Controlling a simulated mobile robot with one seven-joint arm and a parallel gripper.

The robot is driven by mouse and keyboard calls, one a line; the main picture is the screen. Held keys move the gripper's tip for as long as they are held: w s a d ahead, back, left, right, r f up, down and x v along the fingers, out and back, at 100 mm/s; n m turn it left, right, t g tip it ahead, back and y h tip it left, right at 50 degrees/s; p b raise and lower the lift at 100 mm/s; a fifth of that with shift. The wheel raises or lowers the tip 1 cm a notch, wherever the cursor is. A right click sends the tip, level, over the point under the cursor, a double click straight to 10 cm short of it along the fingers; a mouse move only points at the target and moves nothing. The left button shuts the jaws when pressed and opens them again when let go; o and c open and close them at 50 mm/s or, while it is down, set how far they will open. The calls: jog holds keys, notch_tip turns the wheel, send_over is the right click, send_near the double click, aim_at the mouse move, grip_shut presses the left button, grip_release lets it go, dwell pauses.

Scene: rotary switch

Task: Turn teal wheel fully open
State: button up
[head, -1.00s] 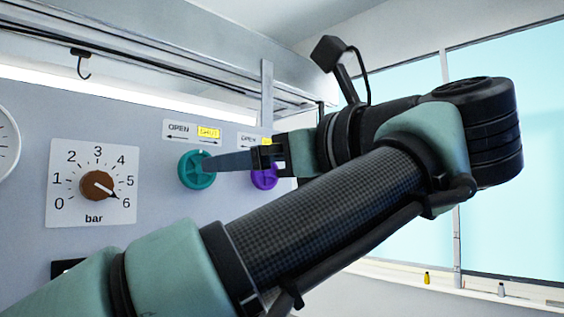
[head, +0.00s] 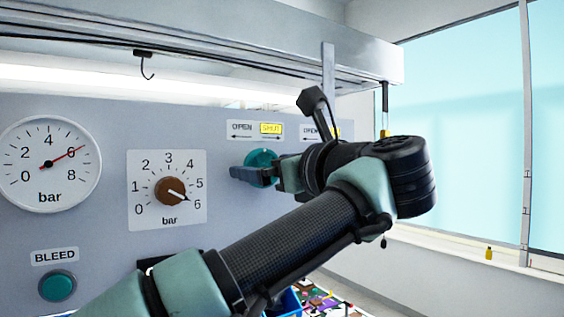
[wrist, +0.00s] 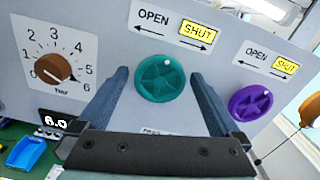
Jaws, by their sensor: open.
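The teal wheel (wrist: 164,78) is a round star-pattern handwheel on the grey panel, with a white dot near its top. Its sign (wrist: 170,29) reads OPEN with an arrow left and SHUT with an arrow right; SHUT is highlighted yellow. My gripper (wrist: 160,74) is open, with one finger on each side of the wheel in the wrist view; I cannot tell if they touch it. In the head view the wheel (head: 261,158) is partly hidden behind my gripper (head: 256,174).
A purple wheel (wrist: 250,103) with a similar sign is close to the right of my right finger. A brown knob (head: 170,191) on a bar scale and a pressure gauge (head: 49,164) are left. A teal BLEED button (head: 57,286) is below. A hook (head: 147,67) hangs above.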

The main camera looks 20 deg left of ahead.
jog(key=c, duration=1.2)
jog(key=shift+c, duration=0.2)
jog(key=shift+f+n+b, duration=0.15)
jog(key=shift+n+b, duration=0.25)
jog(key=shift+w+d+f+n+b, duration=0.15)
jog(key=shift+n+b, duration=0.75)
jog(key=shift+n, duration=4.95)
jog(key=shift+s+a+f+n+b, duration=0.15)
jog(key=shift+n+b, duration=0.8)
jog(key=shift+n, duration=4.95)
jog(key=shift+w+d+f+n+b, duration=0.15)
jog(key=shift+n+b, duration=0.75)
jog(key=shift+n, duration=4.95)
